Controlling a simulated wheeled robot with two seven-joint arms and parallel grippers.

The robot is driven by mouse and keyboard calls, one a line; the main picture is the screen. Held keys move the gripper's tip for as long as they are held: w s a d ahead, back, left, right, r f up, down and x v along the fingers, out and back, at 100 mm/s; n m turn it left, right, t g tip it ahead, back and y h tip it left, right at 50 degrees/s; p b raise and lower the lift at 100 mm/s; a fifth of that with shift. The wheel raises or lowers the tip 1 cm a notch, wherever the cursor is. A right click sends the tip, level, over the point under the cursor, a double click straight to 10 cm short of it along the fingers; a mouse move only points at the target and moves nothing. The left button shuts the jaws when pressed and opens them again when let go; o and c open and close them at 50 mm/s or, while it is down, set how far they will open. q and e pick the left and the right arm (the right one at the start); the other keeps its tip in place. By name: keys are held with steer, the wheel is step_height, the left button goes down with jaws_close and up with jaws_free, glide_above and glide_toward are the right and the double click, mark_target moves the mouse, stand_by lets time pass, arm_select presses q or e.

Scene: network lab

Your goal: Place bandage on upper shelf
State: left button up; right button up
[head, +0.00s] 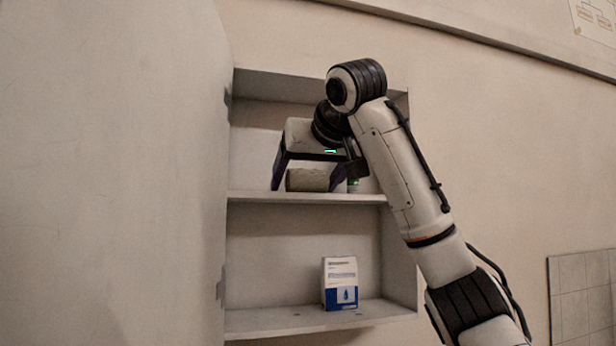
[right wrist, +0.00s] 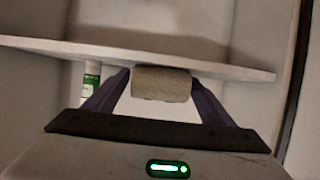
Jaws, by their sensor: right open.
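The bandage (head: 307,180), a beige roll, lies on its side on the upper shelf (head: 300,197) of the open wall cabinet. It also shows in the right wrist view (right wrist: 161,84), by the shelf board (right wrist: 225,70). My right gripper (head: 306,187) reaches into the upper compartment, its dark purple fingers spread on either side of the roll. In the right wrist view the open fingers (right wrist: 160,77) flank the roll, with a narrow gap at its left end; contact at the other end is unclear. My left gripper is out of view.
A green-and-white bottle (head: 352,186) stands beside the gripper on the upper shelf, partly hidden; it also shows in the right wrist view (right wrist: 91,80). A blue-and-white box (head: 340,284) stands on the lower shelf. The open cabinet door (head: 110,170) fills the left.

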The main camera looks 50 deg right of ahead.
steer(key=shift+r, duration=0.25)
steer(key=b+v, duration=0.4)
steer(key=v, duration=0.8)
steer(key=shift+f, duration=0.15)
